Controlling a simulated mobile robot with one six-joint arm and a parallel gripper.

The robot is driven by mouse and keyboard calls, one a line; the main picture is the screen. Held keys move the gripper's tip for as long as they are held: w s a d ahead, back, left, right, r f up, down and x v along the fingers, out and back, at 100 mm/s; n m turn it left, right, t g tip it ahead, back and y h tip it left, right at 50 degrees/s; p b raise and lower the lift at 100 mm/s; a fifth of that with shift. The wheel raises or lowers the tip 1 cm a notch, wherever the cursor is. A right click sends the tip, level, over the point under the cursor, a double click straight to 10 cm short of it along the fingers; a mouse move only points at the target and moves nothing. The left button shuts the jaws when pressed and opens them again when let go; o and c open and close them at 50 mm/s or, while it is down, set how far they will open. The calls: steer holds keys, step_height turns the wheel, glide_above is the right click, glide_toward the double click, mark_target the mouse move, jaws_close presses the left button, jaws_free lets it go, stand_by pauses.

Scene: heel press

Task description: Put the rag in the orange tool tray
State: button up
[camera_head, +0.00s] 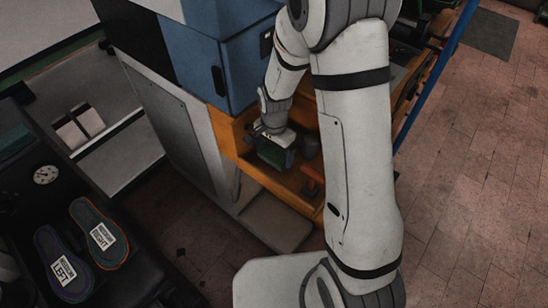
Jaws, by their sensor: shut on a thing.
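My gripper (274,146) is at the end of my white arm, pointing down beside the blue cabinet. It is shut on a dark green piece that looks like the rag (271,157), though it is small and dim. The orange tool tray (285,191) lies under and around the gripper, against the blue cabinet. The rag appears over the tray's inside; I cannot tell whether it touches the bottom. My arm hides the tray's right part.
A blue cabinet (205,66) stands close behind the gripper, with a grey panel (172,122) on its left. A small red-orange object (311,187) sits in the tray. Two insoles (98,233) lie on the dark bench at left. Brick floor is clear at right.

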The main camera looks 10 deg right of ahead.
mark_target(274, 153)
steer(key=shift+f, duration=1.65)
steer(key=shift+f, duration=0.2)
steer(key=o, duration=0.7)
steer(key=shift+r, duration=0.2)
